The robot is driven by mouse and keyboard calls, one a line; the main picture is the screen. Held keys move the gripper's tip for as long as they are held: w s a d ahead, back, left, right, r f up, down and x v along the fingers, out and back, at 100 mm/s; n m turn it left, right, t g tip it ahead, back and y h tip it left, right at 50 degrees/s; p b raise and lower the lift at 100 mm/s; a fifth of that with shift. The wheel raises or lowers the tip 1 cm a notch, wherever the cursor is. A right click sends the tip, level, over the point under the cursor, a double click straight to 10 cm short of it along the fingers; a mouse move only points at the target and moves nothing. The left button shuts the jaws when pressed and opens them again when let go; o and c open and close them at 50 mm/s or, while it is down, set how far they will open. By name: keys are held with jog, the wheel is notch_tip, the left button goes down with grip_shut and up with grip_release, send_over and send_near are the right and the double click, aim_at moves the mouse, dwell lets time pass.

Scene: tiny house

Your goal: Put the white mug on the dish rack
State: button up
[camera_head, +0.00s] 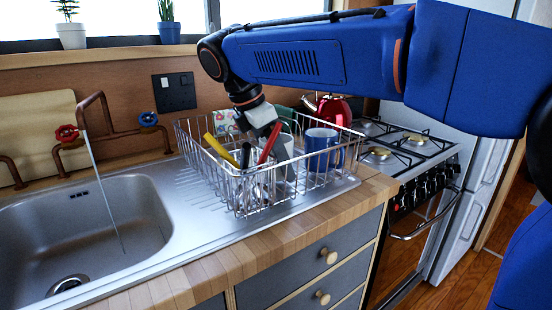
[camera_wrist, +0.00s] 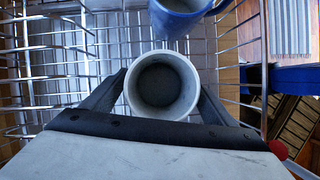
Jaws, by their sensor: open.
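The white mug (camera_wrist: 162,85) sits inside the wire dish rack (camera_wrist: 50,55), its open mouth toward the wrist camera. In the head view the white mug (camera_head: 285,150) shows partly behind the red-handled utensil, in the rack (camera_head: 345,180) on the steel drainer. My gripper (camera_wrist: 160,95) is open, with one dark finger on each side of the mug. I cannot tell whether the fingers touch it. In the head view my gripper (camera_head: 262,122) reaches down into the rack, its fingertips partly hidden.
A blue mug (camera_head: 320,148) stands in the rack beside the white one. Utensils with yellow (camera_head: 220,150) and red (camera_head: 268,143) handles stand at the front. The sink (camera_head: 80,235) is left, with water running. A red kettle (camera_head: 330,108) and stove (camera_head: 400,148) are right.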

jog(key=shift+r, duration=0.15)
jog(key=v, duration=1.2)
